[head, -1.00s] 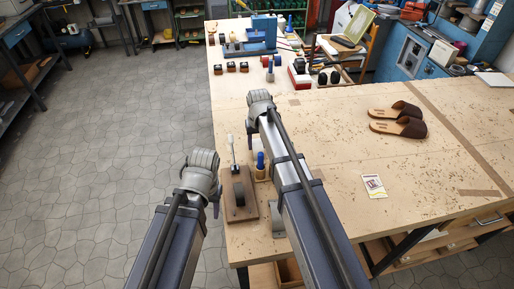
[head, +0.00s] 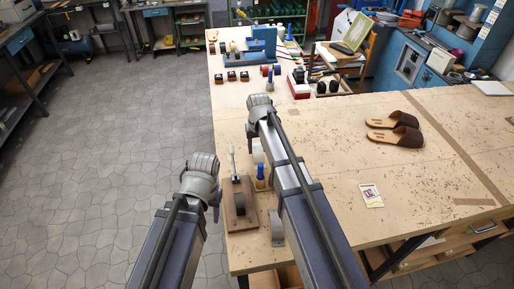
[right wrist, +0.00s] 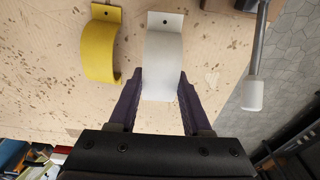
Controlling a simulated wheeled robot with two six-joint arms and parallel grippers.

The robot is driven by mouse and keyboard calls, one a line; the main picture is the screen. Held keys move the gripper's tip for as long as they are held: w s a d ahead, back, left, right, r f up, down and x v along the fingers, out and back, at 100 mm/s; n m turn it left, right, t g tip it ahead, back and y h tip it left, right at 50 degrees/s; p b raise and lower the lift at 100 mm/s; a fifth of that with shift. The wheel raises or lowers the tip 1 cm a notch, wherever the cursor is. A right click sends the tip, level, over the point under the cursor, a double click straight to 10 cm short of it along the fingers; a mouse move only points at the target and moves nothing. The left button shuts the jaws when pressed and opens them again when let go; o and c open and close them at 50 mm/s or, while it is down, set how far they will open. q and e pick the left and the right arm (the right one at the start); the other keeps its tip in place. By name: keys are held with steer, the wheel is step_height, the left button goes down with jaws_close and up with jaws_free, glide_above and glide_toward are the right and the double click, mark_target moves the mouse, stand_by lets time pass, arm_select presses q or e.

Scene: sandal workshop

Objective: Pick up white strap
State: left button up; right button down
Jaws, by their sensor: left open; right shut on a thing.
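The white strap (right wrist: 164,50) is a curved band with a flat, holed tab. In the right wrist view the fingers of my right gripper (right wrist: 161,88) close on its two sides near the lower end. In the head view a white piece, likely this strap (head: 257,152), shows just below my right wrist; the right fingers are hidden there. A yellow strap (right wrist: 101,48) lies to the left of the white one in the right wrist view, apart from it. My left gripper (head: 216,207) is open and mostly hidden behind its wrist, left of the bench edge.
A wooden fixture (head: 240,212) with a white-tipped lever (head: 232,158) stands by the bench's left edge, near a blue-handled tool (head: 260,172). A pair of brown sandals (head: 398,132) and a card (head: 371,196) lie on the right. The bench between them is clear.

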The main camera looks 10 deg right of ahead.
mark_target(257, 147)
step_height(257, 147, up, 7)
steer(key=p, duration=0.5)
steer(key=shift+f, duration=0.15)
steer(key=shift+p, duration=0.3)
